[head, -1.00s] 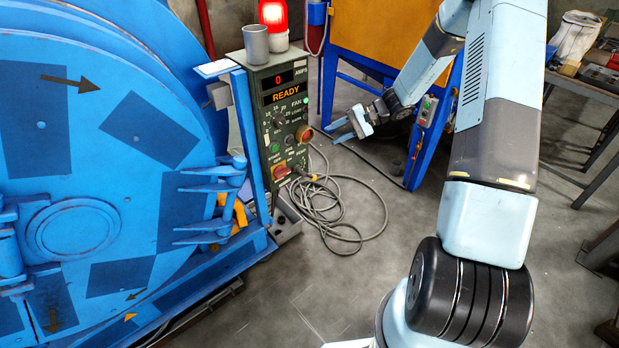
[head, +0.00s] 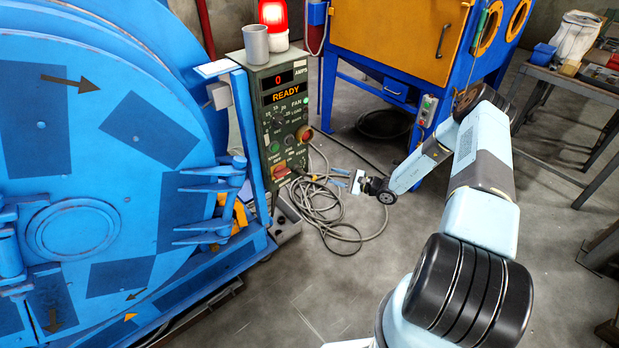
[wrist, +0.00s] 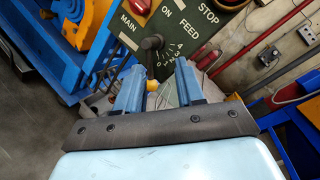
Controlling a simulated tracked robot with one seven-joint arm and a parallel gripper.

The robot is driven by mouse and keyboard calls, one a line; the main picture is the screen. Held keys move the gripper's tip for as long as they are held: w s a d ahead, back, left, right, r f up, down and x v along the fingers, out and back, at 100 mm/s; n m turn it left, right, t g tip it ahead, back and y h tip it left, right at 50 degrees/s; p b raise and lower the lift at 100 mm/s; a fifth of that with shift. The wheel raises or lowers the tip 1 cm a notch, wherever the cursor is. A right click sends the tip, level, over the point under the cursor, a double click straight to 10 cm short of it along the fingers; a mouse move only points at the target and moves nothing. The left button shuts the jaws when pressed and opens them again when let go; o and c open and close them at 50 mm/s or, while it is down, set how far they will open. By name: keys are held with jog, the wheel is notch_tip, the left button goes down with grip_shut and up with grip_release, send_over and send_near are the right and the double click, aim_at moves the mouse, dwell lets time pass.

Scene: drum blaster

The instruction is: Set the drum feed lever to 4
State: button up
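The feed lever (wrist: 152,43) has a dark round knob and stands out from the green panel under the word FEED in the wrist view. A white scale up to 4 (wrist: 171,54) curves beside it; which mark the lever points at cannot be told. My gripper (wrist: 158,65) is open, its two blue fingers apart and below the lever in the picture, with nothing held. In the head view my gripper (head: 341,179) is in front of and to the right of the control panel (head: 285,118), low down. The lever is too small to make out there.
The panel display (head: 284,94) reads 0 and READY. A grey cup (head: 255,44) and a lit red beacon (head: 273,20) stand on top. Grey cables (head: 328,200) coil on the floor below. A yellow connector (wrist: 152,86) shows between my fingers. A blue-framed cabinet (head: 380,50) stands behind.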

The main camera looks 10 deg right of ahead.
aim_at(311, 177)
notch_tip(311, 177, down, 7)
jog(key=m+t+h, duration=0.1)
jog(key=m+t, duration=0.2)
jog(key=x, duration=1.3)
jog(key=shift+w+f, duration=0.1)
jog(key=shift+f, duration=0.15)
jog(key=shift+c, duration=0.3)
grip_shut()
jog(key=shift+d, duration=0.1)
